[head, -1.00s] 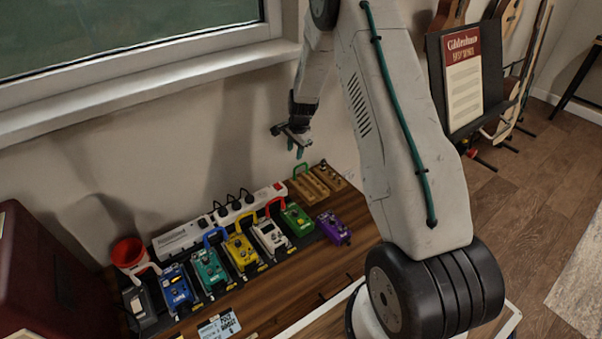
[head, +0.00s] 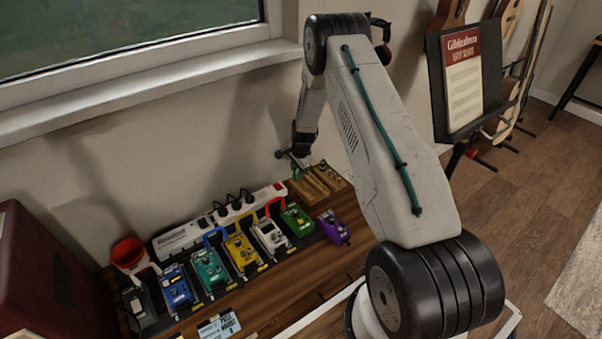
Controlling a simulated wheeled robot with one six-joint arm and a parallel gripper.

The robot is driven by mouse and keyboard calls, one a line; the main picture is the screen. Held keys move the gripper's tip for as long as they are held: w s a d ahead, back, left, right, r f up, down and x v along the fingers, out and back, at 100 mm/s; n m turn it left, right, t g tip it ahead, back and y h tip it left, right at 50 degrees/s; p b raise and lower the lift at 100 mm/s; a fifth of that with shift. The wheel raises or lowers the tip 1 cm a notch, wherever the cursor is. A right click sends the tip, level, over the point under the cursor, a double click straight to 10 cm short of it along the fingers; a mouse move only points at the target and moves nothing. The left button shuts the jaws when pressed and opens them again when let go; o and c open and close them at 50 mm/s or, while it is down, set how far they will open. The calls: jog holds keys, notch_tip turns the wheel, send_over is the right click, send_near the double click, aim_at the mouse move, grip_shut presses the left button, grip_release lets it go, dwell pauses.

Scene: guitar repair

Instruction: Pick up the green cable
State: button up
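The green cable (head: 295,174) is a small loop at the wooden block with slots, at the far right of the pedal row. Only a little green shows there now. My gripper (head: 294,167) points down right at the cable, its fingertips low over the left part of the block. The fingertips are also greenish, so they are hard to tell from the cable. I cannot tell whether the fingers are around the cable or touching it, or whether they are open or shut.
Blue (head: 215,236), yellow (head: 238,222) and red (head: 274,205) cables arch between several pedals on the board. A white power strip (head: 190,233) lies behind them. A purple pedal (head: 333,227) stands to the right, a red cup (head: 128,252) to the left. The wall is close behind.

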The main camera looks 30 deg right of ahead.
grip_shut()
jog(key=shift+r, duration=0.1)
jog(key=shift+r, duration=0.4)
jog(key=r, duration=0.2)
jog(key=shift+s+r, duration=0.35)
jog(key=s, duration=1.7)
jog(key=shift+s+d, duration=0.15)
jog(key=shift+d, duration=0.2)
jog(key=shift+r, duration=0.1)
